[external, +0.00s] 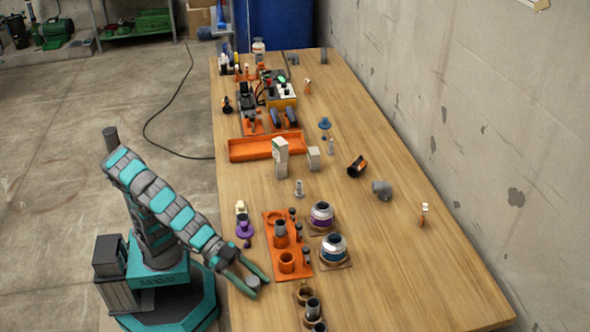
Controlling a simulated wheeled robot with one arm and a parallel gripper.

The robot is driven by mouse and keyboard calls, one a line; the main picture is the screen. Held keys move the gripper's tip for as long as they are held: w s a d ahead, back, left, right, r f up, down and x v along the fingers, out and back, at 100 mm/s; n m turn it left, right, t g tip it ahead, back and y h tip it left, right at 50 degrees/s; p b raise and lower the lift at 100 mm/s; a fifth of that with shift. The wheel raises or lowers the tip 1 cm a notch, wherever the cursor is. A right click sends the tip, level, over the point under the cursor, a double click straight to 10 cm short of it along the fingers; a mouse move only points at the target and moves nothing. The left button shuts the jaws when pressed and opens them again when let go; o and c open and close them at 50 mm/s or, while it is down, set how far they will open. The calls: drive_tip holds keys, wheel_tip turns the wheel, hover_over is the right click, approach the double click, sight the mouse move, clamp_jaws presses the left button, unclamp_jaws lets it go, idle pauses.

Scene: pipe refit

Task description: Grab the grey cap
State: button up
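A small grey cap (253,282) is near the left edge of the wooden table, toward the front. My gripper (261,289) reaches over that table edge, with its two teal fingers on either side of the cap. The fingers are spread about as wide as the cap. I cannot tell whether they touch it, or whether the cap rests on the table or is held just above it. The fingers partly hide the cap's sides.
An orange fixture (273,218) with sockets and pipe pieces stands close to the right of my gripper. Two round flanged parts (321,215) (333,247) and a brown holder (305,295) are nearby. An orange tray (265,148) lies farther back. The table's right front is clear.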

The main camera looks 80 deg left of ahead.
clamp_jaws()
drive_tip(key=shift+r, duration=0.1)
